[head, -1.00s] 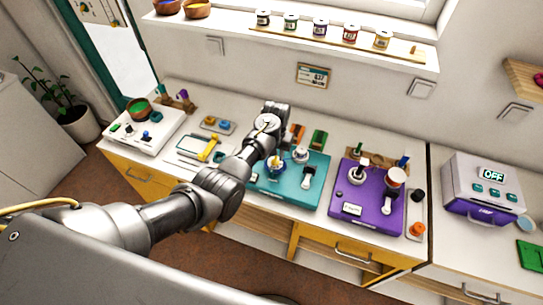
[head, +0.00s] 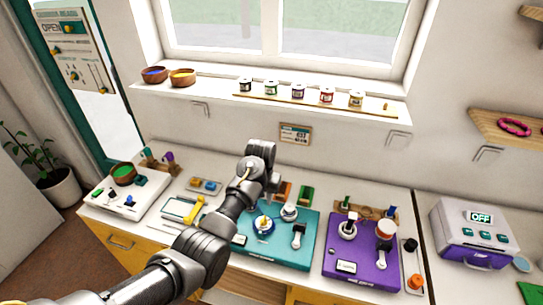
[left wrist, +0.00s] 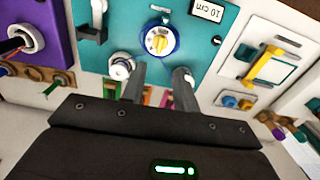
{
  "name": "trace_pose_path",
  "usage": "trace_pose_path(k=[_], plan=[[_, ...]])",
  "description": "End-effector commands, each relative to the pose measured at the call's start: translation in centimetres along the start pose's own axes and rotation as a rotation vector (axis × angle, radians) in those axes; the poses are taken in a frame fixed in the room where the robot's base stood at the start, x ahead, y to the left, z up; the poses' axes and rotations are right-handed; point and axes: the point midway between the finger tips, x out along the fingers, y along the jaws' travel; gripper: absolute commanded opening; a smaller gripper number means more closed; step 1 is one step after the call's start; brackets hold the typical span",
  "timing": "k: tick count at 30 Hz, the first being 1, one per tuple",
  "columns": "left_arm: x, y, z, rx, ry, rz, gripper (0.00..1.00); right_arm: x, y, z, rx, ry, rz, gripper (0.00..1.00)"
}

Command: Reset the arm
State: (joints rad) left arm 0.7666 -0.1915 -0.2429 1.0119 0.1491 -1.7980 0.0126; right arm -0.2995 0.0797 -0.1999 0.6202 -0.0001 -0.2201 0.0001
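My left arm (head: 205,245) reaches in from the lower left over the worktop, its wrist above the left part of the teal board (head: 275,260). The teal board also shows in that view (left wrist: 120,45), with a blue-rimmed dial (left wrist: 158,40) just past the fingertips. I cannot tell whether the fingers touch anything. My right gripper is not in view.
A purple board (head: 345,266) stands right of the teal one, then a grey device reading OFF (head: 475,232). A white board (head: 130,197) is at the left. Jars and bowls line the sill (head: 215,92). The air above the worktop is clear.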

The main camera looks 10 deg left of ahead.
Motion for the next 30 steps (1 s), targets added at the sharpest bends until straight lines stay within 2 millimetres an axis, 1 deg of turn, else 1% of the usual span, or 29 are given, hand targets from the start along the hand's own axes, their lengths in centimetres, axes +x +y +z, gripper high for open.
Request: trace_pose_path(k=[4, 5, 8, 11, 12, 14, 15, 17, 18, 21, 24, 27, 30], plan=[[0.5, -0.2, 0.3, -0.002, 0.001, 0.002, 0.30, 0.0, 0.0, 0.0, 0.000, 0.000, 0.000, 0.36], [0.9, -0.3, 0.6, -0.003, 0.003, 0.005, 0.30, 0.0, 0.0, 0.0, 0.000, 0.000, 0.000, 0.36], [3.2, -0.9, 2.6, -0.010, 0.017, 0.019, 0.30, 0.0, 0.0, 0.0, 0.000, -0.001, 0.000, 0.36], [6.4, -2.2, 6.5, -0.024, 0.048, 0.035, 0.30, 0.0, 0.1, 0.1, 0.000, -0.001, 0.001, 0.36], [7.8, -2.8, 8.4, -0.030, 0.064, 0.039, 0.30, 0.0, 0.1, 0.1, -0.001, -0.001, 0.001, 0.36], [9.4, -3.8, 11.8, -0.037, 0.089, 0.042, 0.30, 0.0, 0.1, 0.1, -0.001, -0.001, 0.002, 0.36], [10.3, -4.4, 14.1, -0.041, 0.107, 0.041, 0.30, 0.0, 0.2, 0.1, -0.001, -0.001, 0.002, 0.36], [11.2, -5.3, 17.8, -0.046, 0.132, 0.037, 0.30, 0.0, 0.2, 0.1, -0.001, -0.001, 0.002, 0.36], [11.5, -5.9, 20.3, -0.047, 0.150, 0.032, 0.30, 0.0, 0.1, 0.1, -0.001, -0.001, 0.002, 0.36], [11.4, -7.0, 25.6, -0.042, 0.189, 0.019, 0.30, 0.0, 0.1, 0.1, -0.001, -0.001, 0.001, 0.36], [10.7, -7.6, 29.6, -0.035, 0.217, 0.007, 0.30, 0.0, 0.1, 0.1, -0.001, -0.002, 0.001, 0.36], [9.7, -8.0, 32.6, -0.025, 0.239, -0.003, 0.30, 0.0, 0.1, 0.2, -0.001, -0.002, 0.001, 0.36], [8.7, -8.3, 35.2, -0.015, 0.258, -0.011, 0.30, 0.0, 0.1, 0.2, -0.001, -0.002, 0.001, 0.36]])
